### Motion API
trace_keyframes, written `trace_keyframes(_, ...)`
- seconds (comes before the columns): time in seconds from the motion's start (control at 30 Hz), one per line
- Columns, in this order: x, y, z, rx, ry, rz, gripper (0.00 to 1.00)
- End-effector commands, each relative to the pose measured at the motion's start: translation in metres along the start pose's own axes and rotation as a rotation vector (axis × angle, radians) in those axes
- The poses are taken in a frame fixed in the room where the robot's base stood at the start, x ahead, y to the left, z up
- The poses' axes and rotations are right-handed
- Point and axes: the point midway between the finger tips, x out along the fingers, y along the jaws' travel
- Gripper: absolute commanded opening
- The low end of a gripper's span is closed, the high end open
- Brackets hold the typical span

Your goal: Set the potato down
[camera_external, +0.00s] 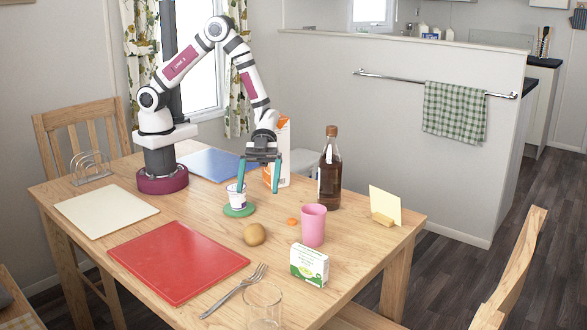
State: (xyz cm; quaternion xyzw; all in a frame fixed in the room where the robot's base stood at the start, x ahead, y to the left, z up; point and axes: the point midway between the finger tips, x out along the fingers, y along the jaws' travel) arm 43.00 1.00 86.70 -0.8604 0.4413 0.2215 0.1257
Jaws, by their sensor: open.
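The potato (255,235) is brown and round. It rests on the bare wooden table, between the red board and the pink cup. My gripper (259,188) is open, with its two teal fingers pointing down. It is above and behind the potato, apart from it, and its fingers hang near the small white pot. Nothing shows between the fingertips.
A white pot (235,195) stands on a green coaster (239,211). A pink cup (313,226), dark bottle (330,172), carton (283,150) and green-white box (309,265) stand right.

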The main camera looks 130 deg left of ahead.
Motion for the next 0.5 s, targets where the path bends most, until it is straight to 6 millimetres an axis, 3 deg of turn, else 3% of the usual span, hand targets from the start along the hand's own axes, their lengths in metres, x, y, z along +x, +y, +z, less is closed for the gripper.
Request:
trace_keyframes(0.07, -0.005, -0.016, -0.011, 0.06, -0.066, -0.091, 0.95)
trace_keyframes(0.13, -0.023, -0.044, -0.028, 0.145, -0.212, -0.28, 0.95)
trace_keyframes(0.2, -0.066, -0.063, -0.046, 0.172, -0.415, -0.508, 0.95)
trace_keyframes(0.27, -0.111, -0.054, -0.052, 0.12, -0.589, -0.657, 0.95)
trace_keyframes(0.3, -0.14, -0.034, -0.051, 0.055, -0.699, -0.717, 0.95)
trace_keyframes(0.37, -0.176, 0.012, -0.044, -0.067, -0.844, -0.741, 0.95)
trace_keyframes(0.4, -0.193, 0.049, -0.038, -0.148, -0.926, -0.716, 0.95)
trace_keyframes(0.5, -0.216, 0.14, -0.023, -0.298, -1.065, -0.566, 0.95)
